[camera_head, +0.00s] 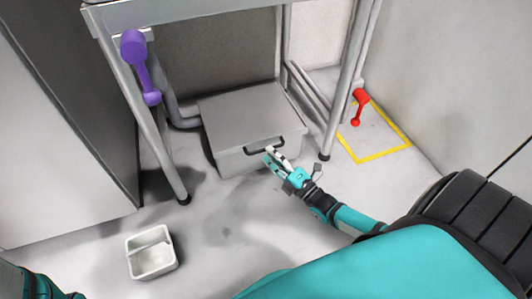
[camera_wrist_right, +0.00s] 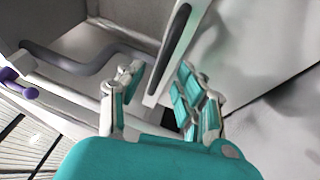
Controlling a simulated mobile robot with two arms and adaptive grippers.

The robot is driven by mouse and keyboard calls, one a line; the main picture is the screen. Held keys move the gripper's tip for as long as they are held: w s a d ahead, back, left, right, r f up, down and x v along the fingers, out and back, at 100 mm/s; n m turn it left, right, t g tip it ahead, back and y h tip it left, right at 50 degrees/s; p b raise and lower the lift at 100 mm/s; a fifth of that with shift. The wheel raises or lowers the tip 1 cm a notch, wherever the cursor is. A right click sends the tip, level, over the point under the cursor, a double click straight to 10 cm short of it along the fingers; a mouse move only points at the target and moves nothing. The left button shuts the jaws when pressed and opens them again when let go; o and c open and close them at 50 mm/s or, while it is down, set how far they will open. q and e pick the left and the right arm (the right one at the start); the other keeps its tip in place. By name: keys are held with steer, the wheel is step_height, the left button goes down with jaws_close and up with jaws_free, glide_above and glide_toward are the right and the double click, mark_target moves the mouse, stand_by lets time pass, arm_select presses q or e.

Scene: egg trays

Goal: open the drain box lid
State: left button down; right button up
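The drain box (camera_head: 235,160) is a grey box on the floor under the metal table, its flat lid (camera_head: 245,115) lying closed on top. A black handle (camera_head: 265,145) is on its front side. My right gripper (camera_head: 274,157) is just in front of the handle. In the right wrist view my right gripper (camera_wrist_right: 162,78) has its fingers apart. The dark handle (camera_wrist_right: 175,45) and a pale box edge show ahead, between and beyond the fingertips. I cannot tell whether a finger touches the handle. My left gripper is out of view.
Table legs (camera_head: 343,100) stand on both sides of the box. A purple lever (camera_head: 142,70) hangs at the left leg, a red lever (camera_head: 359,107) at the right, above a yellow floor square (camera_head: 384,159). A small white tray (camera_head: 153,269) lies on the floor.

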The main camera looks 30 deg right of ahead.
steer(key=shift+b+x, duration=0.45)
steer(key=shift+x, duration=1.1)
jaws_close()
